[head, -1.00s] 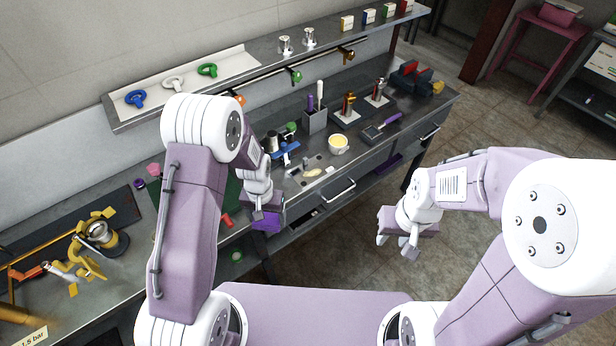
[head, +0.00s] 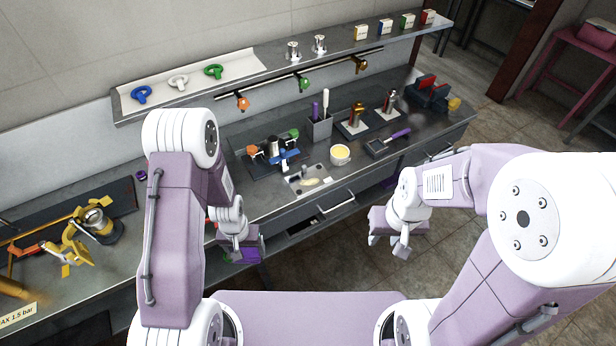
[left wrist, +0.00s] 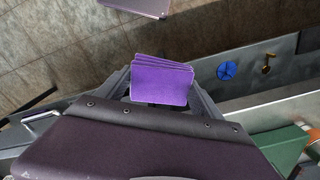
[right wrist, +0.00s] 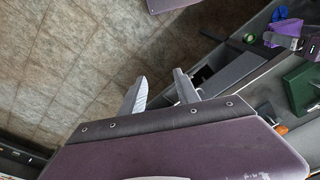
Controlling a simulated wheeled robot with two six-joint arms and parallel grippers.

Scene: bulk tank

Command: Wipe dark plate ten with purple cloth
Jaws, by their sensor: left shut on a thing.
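The purple cloth (left wrist: 160,80) is a folded stack of layers, held between the fingers of my left gripper (head: 246,249). The cloth also shows in the head view (head: 250,255), in front of the bench's front edge, and in the right wrist view (right wrist: 289,32). My right gripper (right wrist: 160,90) is open and empty over the floor, to the right of the bench front. I cannot pick out dark plate ten, as no such number is readable. My left arm hides part of the bench top.
The long grey bench carries a valve assembly (head: 272,152), a yellow-filled cup (head: 340,154), a tool holder (head: 320,127) and brass fittings (head: 92,222) at left. A shelf (head: 190,98) overhangs its back. A drawer (head: 318,219) is partly open.

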